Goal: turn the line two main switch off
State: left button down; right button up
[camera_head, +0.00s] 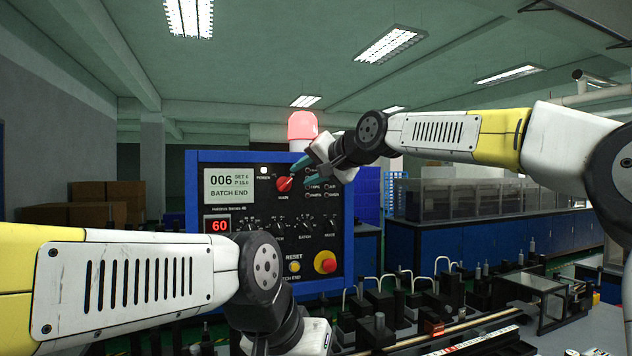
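The main switch (284,184) is a red rotary knob on the upper middle of a blue-framed control panel (193,200), above the label MAIN. My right gripper (298,175) reaches in from the right, just beside the knob. Its two teal fingers are apart, with nothing between them that I can see. The fingertips look close to the knob, but I cannot tell whether they touch it. The knob's exact setting is too small to read. My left arm shows at the lower left, with its wrist at the bottom edge; its fingers are not visible.
The panel has a display (230,186) reading BATCH END, a red 60 readout (218,226), small knobs and a red-and-yellow stop button (325,262). A red beacon (302,126) glows on top. Machinery (380,305) fills the lower right.

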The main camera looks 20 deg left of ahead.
aim_at(289, 182)
jog(key=x, duration=0.6)
jog(key=shift+w+a+f, duration=0.1)
jog(key=shift+a+f, duration=0.05)
jog(key=shift+a, duration=0.05)
grip_shut()
